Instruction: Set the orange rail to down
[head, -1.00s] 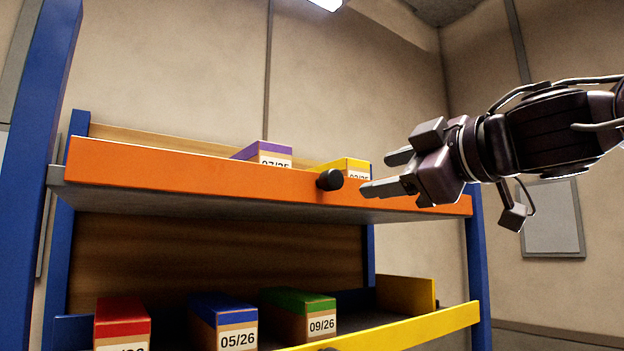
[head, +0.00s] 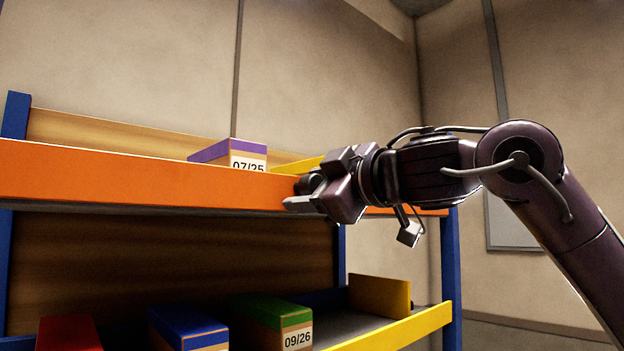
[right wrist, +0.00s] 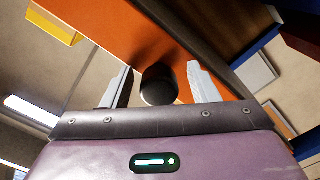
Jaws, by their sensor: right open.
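The orange rail (head: 130,178) runs along the front edge of the upper shelf and stands up as a lip before the boxes. It also shows in the right wrist view (right wrist: 105,30). Its black knob (right wrist: 158,86) sits between the two fingers of my right gripper (right wrist: 160,88), with a gap visible on each side. My right gripper also shows in the head view (head: 303,194), at the rail's front, open, and it largely hides the knob there. My left gripper is not in view.
A purple-topped box (head: 228,154) marked 07/25 stands behind the rail. On the lower shelf are red (head: 68,333), blue (head: 188,325) and green (head: 270,312) boxes and a yellow rail (head: 400,328). Blue posts (head: 451,270) frame the rack. The space right of it is open.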

